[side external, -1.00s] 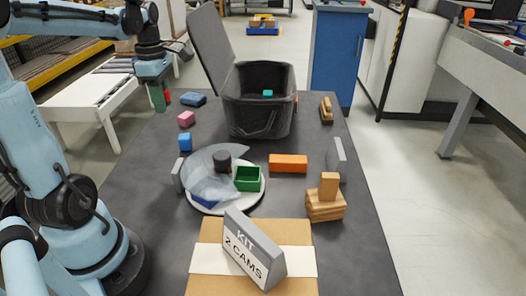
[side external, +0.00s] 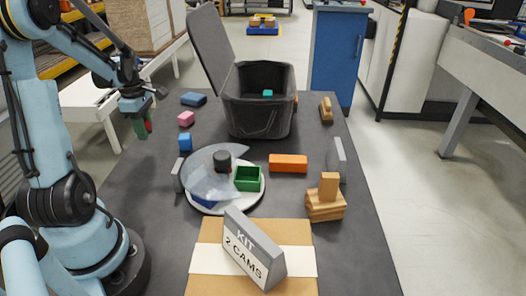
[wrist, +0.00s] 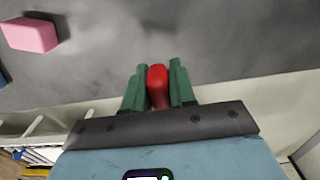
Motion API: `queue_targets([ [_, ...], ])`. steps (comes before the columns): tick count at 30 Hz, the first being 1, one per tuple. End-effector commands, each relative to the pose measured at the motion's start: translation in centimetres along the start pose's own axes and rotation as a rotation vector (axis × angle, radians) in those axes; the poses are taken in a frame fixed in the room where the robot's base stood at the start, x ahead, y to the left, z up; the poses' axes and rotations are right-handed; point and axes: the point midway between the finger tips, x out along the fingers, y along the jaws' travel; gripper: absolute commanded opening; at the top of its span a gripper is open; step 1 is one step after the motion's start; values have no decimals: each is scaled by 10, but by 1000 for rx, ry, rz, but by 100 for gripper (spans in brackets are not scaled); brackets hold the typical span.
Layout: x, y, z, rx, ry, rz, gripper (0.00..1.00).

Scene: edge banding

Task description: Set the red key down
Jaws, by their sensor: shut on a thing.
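My gripper (side external: 144,128) hangs at the left edge of the dark table (side external: 330,240) in the side view, fingers pointing down. In the wrist view its green fingers (wrist: 158,88) are shut on the red key (wrist: 157,80), whose rounded red end shows between them. In the side view only a small red part of the key (side external: 149,126) shows beside the green fingers. The key's lower end is hidden. I cannot tell how high it is above the table.
Near the gripper are a blue block (side external: 185,142), a pink block (side external: 186,119) and a dark blue block (side external: 194,99). A black bin (side external: 258,115) stands behind. A plate (side external: 258,203) with a clear cover, an orange block (side external: 288,163) and wooden blocks (side external: 326,205) lie farther right.

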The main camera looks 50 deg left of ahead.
Motion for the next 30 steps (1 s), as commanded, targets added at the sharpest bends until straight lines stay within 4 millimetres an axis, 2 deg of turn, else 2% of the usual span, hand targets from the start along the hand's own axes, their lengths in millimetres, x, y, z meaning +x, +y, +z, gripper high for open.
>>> queue_targets([
  [5, 10, 6, -16, -1, 0, 0, 0],
  [8, 16, 6, -17, 0, 0, 0, 0],
  [16, 48, 6, -17, 0, 0, 0, 0],
  [29, 54, 6, -16, 0, 0, 0, 0],
  [30, 54, 6, -16, 0, 0, 0, 27],
])
